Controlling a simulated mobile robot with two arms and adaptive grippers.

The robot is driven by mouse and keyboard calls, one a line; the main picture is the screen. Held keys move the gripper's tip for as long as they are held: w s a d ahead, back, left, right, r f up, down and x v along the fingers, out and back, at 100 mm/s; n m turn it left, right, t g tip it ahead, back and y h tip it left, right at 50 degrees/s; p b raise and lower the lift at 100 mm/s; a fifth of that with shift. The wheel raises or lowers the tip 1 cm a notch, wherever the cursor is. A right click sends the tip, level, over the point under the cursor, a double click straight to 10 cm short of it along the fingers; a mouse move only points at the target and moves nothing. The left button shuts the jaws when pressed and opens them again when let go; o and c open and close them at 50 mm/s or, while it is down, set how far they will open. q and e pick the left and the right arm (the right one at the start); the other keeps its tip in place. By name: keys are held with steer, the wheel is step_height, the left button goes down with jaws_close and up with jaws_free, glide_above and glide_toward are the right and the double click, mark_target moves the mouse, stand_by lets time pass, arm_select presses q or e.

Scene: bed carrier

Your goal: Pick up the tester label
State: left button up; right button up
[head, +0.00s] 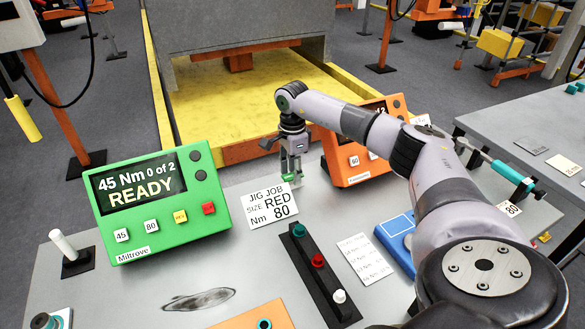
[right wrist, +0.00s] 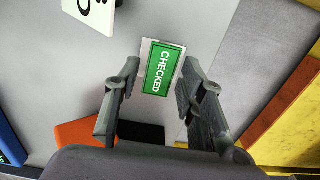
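A small green label reading CHECKED (right wrist: 162,70) lies on a pale backing on the grey bench, between and beyond my right fingertips in the right wrist view. It shows as a small green patch (head: 289,177) below the gripper in the head view. My right gripper (head: 291,170) points down over it, behind the JIG JOB card; its fingers (right wrist: 160,85) are open on either side of the label. I cannot tell whether they touch it. The green tester (head: 160,250) reads 45 Nm, 0 of 2, READY. An orange tester (head: 345,172) is partly hidden by my right arm. My left gripper is out of view.
The white JIG JOB card (head: 269,206) stands close in front of the gripper. A dark strip with teal, red and white knobs (head: 330,290), a printed list (head: 365,259) and a blue device (head: 394,240) lie nearer. A side table (head: 530,120) is at right.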

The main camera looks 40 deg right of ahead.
steer(key=c, duration=0.5)
steer(key=shift+o, duration=0.2)
steer(key=shift+r, duration=0.1)
